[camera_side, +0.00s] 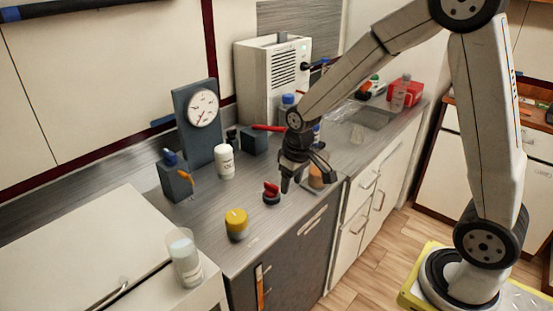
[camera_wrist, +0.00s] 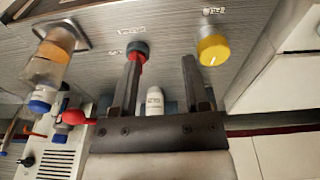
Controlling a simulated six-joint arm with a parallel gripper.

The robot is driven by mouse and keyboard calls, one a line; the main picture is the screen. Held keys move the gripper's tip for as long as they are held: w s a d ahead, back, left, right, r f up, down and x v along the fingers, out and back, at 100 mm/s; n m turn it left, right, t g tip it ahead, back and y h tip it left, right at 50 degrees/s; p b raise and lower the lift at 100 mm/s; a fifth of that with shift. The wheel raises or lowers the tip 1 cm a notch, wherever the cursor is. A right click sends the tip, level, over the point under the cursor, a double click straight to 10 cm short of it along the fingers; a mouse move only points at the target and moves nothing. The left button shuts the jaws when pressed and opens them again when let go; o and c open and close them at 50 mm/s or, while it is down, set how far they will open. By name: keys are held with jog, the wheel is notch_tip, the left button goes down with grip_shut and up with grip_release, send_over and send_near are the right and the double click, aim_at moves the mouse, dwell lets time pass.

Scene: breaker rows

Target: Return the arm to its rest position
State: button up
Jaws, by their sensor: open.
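My gripper (camera_side: 304,178) hangs over the front of the grey counter (camera_side: 200,215), at the end of my extended arm. In the wrist view my gripper (camera_wrist: 161,60) has its two dark fingers wide apart with nothing held between them. A red-topped knob (camera_side: 271,192) stands just left of the gripper in the side view. In the wrist view the red knob (camera_wrist: 137,49) shows by the tip of the left finger. Whether they touch is unclear. A yellow knob (camera_side: 237,222) stands farther left, and the yellow knob (camera_wrist: 213,48) is beyond the right finger in the wrist view.
A white bottle (camera_side: 225,162), a gauge panel (camera_side: 203,108), a box with an orange lever (camera_side: 176,181) and a box with a red lever (camera_side: 254,139) stand behind. A white vented unit (camera_side: 270,80) is at the back.

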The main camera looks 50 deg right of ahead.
jog(key=s+a+t, duration=0.1)
jog(key=s+a, duration=0.2)
jog(key=s, duration=0.8)
jog(key=shift+f, duration=0.15)
jog(key=shift+s, duration=0.1)
dwell(0.4)
